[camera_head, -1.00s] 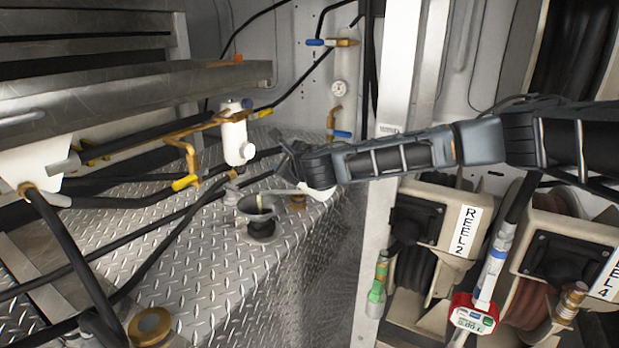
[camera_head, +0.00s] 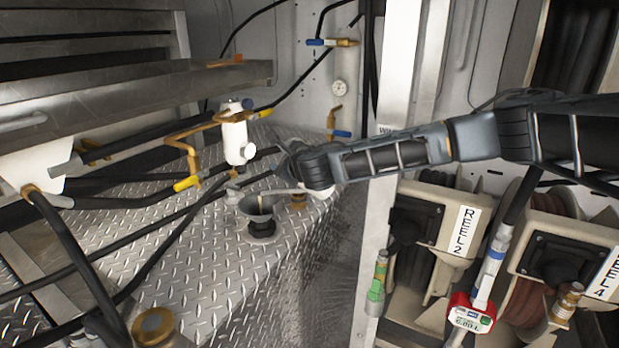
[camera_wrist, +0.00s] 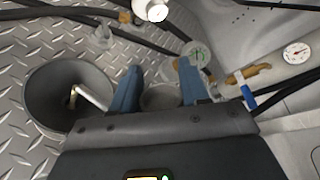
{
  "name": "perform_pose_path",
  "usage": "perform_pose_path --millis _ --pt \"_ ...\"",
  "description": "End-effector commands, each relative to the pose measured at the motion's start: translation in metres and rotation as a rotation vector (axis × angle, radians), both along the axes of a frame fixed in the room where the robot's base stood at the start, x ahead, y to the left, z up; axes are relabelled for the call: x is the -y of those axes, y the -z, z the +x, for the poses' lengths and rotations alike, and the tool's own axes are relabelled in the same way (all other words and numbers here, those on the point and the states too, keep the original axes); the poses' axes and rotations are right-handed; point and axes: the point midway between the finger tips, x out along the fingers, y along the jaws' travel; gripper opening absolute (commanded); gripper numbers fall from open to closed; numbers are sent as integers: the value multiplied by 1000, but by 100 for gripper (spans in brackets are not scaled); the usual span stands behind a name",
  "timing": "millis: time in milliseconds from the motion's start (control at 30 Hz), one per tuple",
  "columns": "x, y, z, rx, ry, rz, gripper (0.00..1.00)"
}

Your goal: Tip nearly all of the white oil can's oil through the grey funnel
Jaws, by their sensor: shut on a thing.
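The grey funnel (camera_head: 256,207) stands upright on the diamond-plate deck, its wide mouth facing up. In the wrist view, the funnel (camera_wrist: 50,92) is left of the fingers. My gripper (camera_wrist: 158,88) is shut on the white oil can, just right of the funnel in the head view (camera_head: 292,168). The can (camera_head: 322,192) is mostly hidden behind my gripper; a sliver of its white body shows below. Its thin pale spout (camera_wrist: 93,97) reaches left over the funnel mouth. A small golden streak shows at the spout's end inside the funnel; the oil level is hidden.
A white cylinder (camera_head: 235,138) hangs on brass piping behind the funnel. Black hoses (camera_head: 150,205) cross the deck at left. A brass cap (camera_head: 153,325) sits at the front. The white post (camera_head: 392,150) and reels (camera_head: 425,225) stand right. Deck in front of the funnel is clear.

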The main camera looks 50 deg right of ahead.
Motion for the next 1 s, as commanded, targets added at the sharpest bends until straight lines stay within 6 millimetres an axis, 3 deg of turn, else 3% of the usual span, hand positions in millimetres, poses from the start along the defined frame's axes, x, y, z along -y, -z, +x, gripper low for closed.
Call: perform_pose_path --millis 1000 --pt "-3 -3 3 -29 0 -33 0"
